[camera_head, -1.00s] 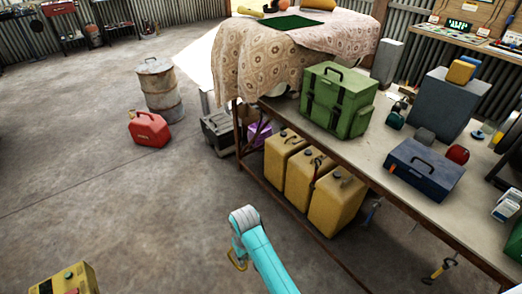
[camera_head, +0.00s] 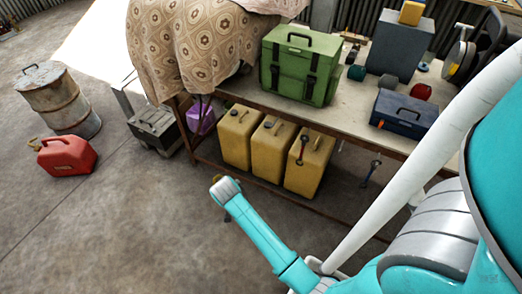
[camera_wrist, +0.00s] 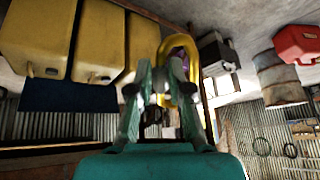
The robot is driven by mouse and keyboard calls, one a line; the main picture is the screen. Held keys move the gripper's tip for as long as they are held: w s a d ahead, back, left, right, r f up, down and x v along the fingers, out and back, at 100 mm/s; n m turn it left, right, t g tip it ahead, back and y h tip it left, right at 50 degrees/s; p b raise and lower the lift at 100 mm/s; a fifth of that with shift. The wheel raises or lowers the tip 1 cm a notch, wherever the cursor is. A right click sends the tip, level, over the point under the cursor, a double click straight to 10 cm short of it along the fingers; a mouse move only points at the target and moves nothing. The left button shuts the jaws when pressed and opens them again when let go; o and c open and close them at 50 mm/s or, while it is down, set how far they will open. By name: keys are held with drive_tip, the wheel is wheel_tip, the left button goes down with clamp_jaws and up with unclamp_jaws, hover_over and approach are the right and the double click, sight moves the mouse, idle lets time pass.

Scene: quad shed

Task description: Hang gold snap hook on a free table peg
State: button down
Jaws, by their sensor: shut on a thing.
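The gold snap hook (camera_wrist: 178,41) is a yellow loop between the fingers of my gripper (camera_wrist: 165,78) in the wrist view. My gripper is shut on it. The pegs themselves are too small to make out.
A green case (camera_head: 300,65) and a blue toolbox (camera_head: 404,114) sit on top. A red fuel can (camera_head: 66,156) and a rusty barrel (camera_head: 58,100) stand at left. The floor between is clear.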

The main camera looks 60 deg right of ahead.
drive_tip(key=s+d+r+m+h, duration=0.3)
drive_tip(key=d+r+h, duration=0.25)
drive_tip(key=d, duration=0.35)
drive_tip(key=s+d+r+m+h, duration=0.35)
drive_tip(key=d+r+h, duration=0.2)
drive_tip(key=d, duration=0.25)
drive_tip(key=d+f, duration=0.2)
drive_tip(key=d, duration=0.7)
drive_tip(key=shift+w+f+g, duration=0.3)
drive_tip(key=shift+f+g, duration=0.05)
drive_tip(key=shift+g, duration=0.05)
drive_tip(key=shift+d+n, duration=0.1)
drive_tip(key=shift+n, duration=0.15)
drive_tip(key=c, duration=1)
unclamp_jaws()
